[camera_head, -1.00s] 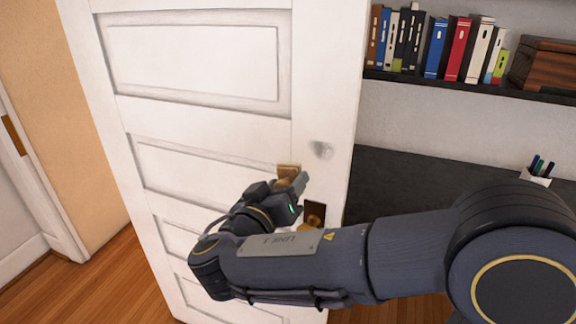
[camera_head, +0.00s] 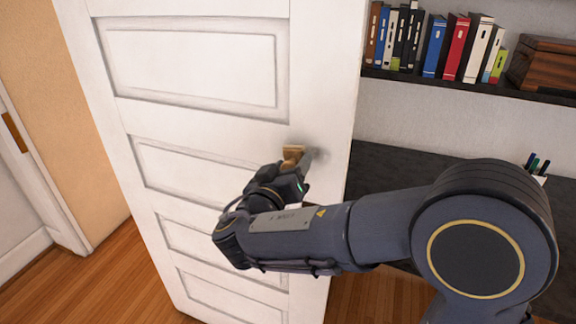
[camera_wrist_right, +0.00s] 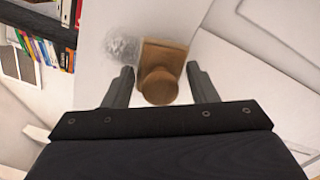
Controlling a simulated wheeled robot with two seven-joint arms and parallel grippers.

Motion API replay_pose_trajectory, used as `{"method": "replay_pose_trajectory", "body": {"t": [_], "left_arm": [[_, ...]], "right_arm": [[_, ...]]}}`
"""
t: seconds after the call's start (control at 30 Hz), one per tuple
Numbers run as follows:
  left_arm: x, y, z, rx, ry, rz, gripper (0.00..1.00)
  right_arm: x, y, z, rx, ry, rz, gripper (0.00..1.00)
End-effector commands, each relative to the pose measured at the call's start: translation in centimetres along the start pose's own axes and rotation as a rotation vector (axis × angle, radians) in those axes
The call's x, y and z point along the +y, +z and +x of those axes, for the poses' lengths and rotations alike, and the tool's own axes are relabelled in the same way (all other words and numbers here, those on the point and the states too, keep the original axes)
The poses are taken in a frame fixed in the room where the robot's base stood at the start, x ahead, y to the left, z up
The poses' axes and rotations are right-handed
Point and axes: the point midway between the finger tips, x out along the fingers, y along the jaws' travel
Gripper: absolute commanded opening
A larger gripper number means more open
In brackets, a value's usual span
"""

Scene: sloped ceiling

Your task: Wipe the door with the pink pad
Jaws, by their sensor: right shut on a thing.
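The white panelled door (camera_head: 215,130) fills the middle of the head view. A grey smudge (camera_head: 318,157) is on it near its right edge; it also shows in the wrist view (camera_wrist_right: 122,48). My right gripper (camera_head: 300,168) is shut on the round knob of a brown wooden-looking pad (camera_head: 292,153), also seen in the wrist view (camera_wrist_right: 160,70). The pad is at the door's surface, just left of the smudge in the head view. No pink shows on it; its door-side face is hidden. My left gripper is not in view.
A dark shelf with books (camera_head: 435,45) and a wooden box (camera_head: 545,65) is at the upper right. A pen cup (camera_head: 540,178) stands on the dark desk (camera_head: 380,170), partly behind my right arm. Wooden floor (camera_head: 110,275) is open at the lower left.

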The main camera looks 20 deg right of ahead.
Motion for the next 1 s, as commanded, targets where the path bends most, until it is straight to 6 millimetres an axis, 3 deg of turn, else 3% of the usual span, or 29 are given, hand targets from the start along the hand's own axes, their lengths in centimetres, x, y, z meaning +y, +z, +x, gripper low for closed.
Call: {"method": "replay_pose_trajectory", "body": {"t": [1.0], "left_arm": [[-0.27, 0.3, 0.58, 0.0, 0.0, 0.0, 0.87]], "right_arm": [[-0.05, 0.08, 1.0, -0.001, 0.0, 0.001, 0.34]]}}
